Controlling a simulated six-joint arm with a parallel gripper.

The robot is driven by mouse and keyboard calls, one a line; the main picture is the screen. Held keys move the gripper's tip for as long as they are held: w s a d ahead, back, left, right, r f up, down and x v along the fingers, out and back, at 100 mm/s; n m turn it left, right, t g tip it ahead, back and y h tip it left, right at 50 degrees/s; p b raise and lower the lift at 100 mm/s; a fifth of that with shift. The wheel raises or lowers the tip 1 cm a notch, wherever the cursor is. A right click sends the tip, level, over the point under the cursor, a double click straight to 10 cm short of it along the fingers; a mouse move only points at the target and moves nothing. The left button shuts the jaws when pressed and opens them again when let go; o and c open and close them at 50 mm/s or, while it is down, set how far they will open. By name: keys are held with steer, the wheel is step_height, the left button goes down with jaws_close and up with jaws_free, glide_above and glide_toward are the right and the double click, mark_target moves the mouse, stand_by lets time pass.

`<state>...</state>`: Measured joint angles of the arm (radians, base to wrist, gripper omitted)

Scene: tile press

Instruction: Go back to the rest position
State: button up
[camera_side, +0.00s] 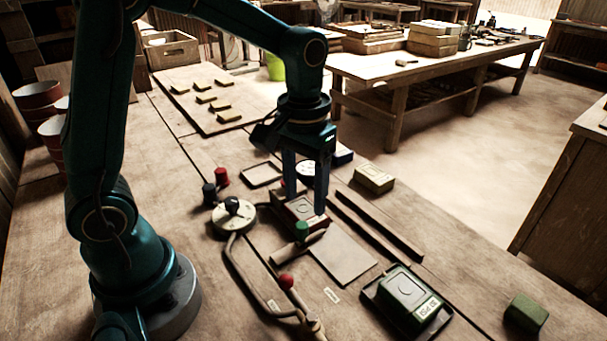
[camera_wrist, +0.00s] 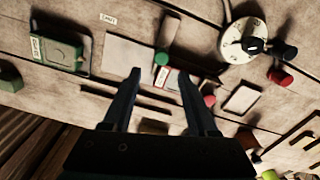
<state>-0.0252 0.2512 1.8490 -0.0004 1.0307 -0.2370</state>
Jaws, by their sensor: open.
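My gripper (camera_side: 305,200) hangs pointing down over the workbench, its two fingers apart with nothing visible between them. In the side view the fingers overlap a dark red block (camera_side: 290,214), so I cannot tell the exact gap to it.
A green box (camera_side: 405,288) sits in a dark tray at front right. Several tiles lie on a board (camera_side: 236,93) at the back.

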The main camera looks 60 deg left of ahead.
steer(key=s+r+m+t, duration=0.3)
steer(key=s+r+t, duration=0.2)
steer(key=s, duration=0.5)
steer(key=shift+s+d+r, duration=0.15)
steer(key=shift+d+r, duration=0.15)
steer(key=shift+r, duration=0.15)
